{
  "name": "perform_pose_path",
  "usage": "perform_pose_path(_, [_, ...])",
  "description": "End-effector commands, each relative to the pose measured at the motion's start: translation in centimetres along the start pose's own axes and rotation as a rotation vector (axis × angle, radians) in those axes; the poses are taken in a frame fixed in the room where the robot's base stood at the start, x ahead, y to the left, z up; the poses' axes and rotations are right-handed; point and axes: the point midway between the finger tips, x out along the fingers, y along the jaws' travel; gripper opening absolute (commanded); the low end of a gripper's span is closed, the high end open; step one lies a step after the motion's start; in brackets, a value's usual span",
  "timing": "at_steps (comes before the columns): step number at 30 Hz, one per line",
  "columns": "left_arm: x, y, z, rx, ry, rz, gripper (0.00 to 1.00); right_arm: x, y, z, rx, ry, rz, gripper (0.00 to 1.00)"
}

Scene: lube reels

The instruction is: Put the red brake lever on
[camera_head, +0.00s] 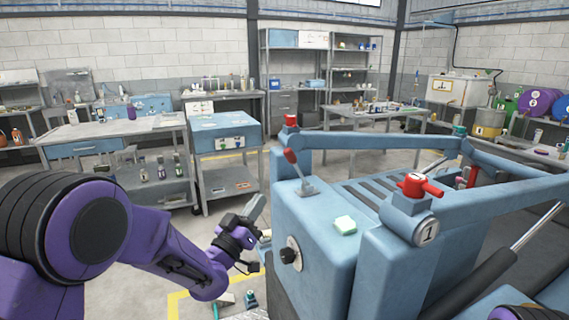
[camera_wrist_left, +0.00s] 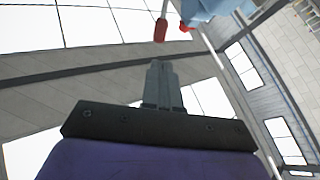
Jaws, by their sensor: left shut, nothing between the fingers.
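The brake lever (camera_head: 297,169) has a red grip and a grey shaft and base. It stands on top of the blue machine (camera_head: 290,215), leaning to the left. My left gripper (camera_head: 258,203) is at the left side of the machine, left of the lever and a little lower, apart from it. Its fingers are shut and empty, pointing up. In the left wrist view the shut fingers (camera_wrist_left: 162,75) point toward a red grip (camera_wrist_left: 160,30), probably the lever, with a clear gap between. My right gripper is not in view.
A red valve handle (camera_head: 420,186) sits on a blue post marked 1. A red cap (camera_head: 291,120), blue rails and a pale green block (camera_head: 345,225) are near the lever. A black knob (camera_head: 289,256) is on the machine's side. A blue cabinet (camera_head: 225,132) stands behind.

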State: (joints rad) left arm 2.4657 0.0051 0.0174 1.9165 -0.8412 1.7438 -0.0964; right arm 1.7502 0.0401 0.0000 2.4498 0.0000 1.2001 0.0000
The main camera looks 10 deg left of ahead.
Motion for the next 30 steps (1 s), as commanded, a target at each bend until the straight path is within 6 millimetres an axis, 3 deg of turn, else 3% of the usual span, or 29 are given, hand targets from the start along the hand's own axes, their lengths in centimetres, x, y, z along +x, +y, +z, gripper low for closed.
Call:
perform_pose_path(7, [0.1,0.0,0.1,-0.001,-0.003,-0.001,0.00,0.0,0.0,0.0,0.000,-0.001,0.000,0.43])
perform_pose_path(11, [1.1,0.0,0.0,-0.001,-0.003,-0.002,0.00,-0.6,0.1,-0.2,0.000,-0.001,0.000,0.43])
perform_pose_path(24, [10.3,0.0,-0.1,-0.001,-0.003,-0.004,0.00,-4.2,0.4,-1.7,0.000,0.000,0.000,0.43])
perform_pose_path(30, [13.2,-0.1,0.0,-0.001,-0.004,-0.003,0.00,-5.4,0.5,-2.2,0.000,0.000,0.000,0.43])
